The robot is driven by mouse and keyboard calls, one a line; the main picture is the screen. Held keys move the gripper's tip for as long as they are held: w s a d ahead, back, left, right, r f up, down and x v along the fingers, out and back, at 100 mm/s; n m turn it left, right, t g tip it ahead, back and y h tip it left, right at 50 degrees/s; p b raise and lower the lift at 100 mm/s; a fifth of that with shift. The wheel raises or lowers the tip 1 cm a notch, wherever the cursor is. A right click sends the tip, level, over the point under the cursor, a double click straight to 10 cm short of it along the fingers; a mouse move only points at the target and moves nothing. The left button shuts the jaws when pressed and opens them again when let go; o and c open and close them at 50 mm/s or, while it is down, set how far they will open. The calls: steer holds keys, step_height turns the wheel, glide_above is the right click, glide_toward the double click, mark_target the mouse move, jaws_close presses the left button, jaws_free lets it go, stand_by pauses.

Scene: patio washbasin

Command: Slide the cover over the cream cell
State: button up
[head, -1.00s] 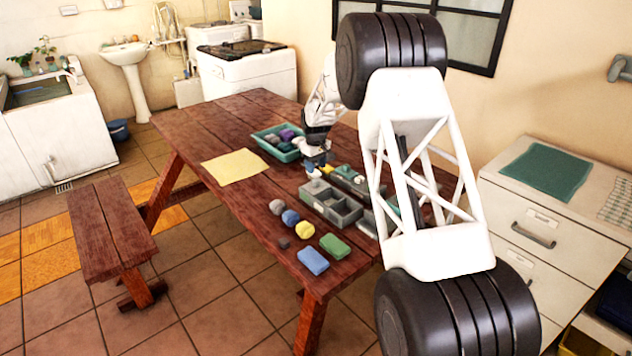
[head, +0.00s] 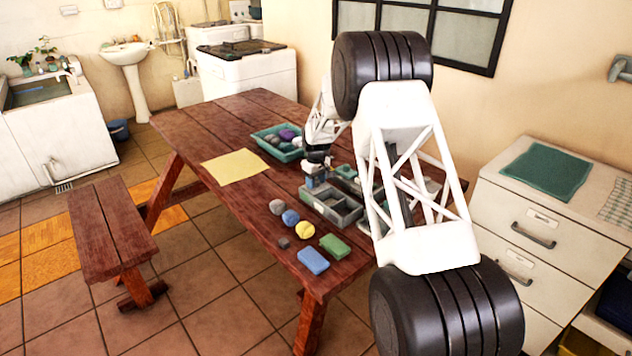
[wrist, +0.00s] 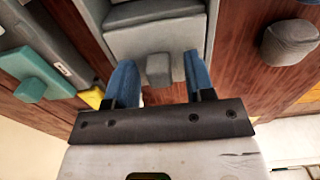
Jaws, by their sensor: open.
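The grey compartment box (head: 345,221) stands on the wooden table, with open cells at its near end. My gripper (head: 314,183) is low at the box's far left end in the head view. In the wrist view, a flat grey cover (wrist: 125,42) with a small grey knob (wrist: 158,69) lies in the box. My open gripper (wrist: 160,84) has one blue finger on each side of the knob, with a visible gap on both sides. I cannot pick out the cream cell; my gripper and arm hide part of the box.
Round lumps, including a yellow one (head: 305,230), a blue block (head: 313,261) and a green block (head: 334,246) lie near the box. A teal tray (head: 291,153) and yellow cloth (head: 235,167) are farther back. A teal piece (wrist: 32,88) shows beside the box.

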jaws_close()
steer(key=shift+s+d, duration=2.75)
jaws_free()
steer(key=shift+r, duration=0.1)
step_height(320, 180, up, 8)
steer(key=shift+f, duration=0.2)
